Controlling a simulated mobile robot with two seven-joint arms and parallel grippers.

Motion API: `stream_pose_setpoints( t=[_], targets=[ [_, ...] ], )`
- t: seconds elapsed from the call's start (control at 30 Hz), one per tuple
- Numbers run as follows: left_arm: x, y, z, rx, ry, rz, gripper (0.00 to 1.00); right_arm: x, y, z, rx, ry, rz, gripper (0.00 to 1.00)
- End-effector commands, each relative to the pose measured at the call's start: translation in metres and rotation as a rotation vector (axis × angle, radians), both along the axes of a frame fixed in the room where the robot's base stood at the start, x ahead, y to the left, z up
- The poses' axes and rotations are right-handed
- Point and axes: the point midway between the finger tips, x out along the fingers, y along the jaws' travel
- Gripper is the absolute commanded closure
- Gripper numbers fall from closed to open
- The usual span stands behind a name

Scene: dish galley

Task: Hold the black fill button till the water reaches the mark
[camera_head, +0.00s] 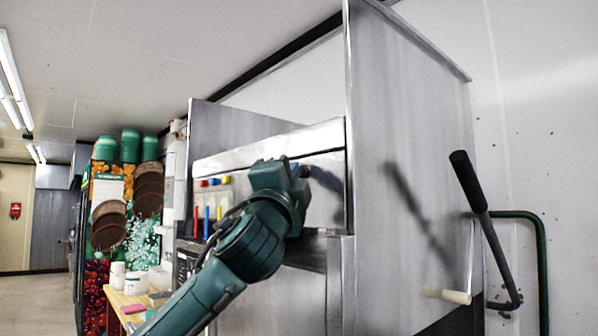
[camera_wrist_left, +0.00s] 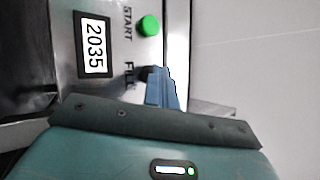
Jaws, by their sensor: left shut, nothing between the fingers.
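My left gripper (camera_head: 299,171) is against or close to the steel front panel of the machine in the head view, and its arm hides part of that panel. In the left wrist view its blue fingers (camera_wrist_left: 163,90) are shut with nothing between them. Their tips are at the black fill button (camera_wrist_left: 149,73), beside the FILL label (camera_wrist_left: 130,75). The fingers cover much of the button, so I cannot tell whether it is pressed in. No water or level mark shows in either view. My right gripper is not in view.
A green START button (camera_wrist_left: 149,25) and a display (camera_wrist_left: 95,45) reading 2035 are close to the fingers. A tall steel side panel (camera_head: 410,150) stands right of the gripper, with a black-gripped lever (camera_head: 469,180) beyond it.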

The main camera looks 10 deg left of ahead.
Motion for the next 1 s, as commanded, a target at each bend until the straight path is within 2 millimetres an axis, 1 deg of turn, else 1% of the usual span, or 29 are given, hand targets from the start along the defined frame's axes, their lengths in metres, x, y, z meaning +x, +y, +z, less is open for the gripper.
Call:
stream_pose_setpoints(
  t=[0.23,0.53,0.87,1.0],
  targets=[
    [-0.001,0.001,-0.001,0.001,0.001,-0.001,1.0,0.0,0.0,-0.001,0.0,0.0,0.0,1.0],
    [-0.013,0.01,-0.001,0.0,0.0,-0.001,1.0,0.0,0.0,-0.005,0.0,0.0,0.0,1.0],
    [-0.014,0.011,-0.001,0.0,0.0,0.0,1.0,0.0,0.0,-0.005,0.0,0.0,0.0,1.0],
    [-0.021,0.017,-0.001,-0.001,-0.001,0.001,1.0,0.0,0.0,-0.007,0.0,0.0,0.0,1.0]
  ],
)
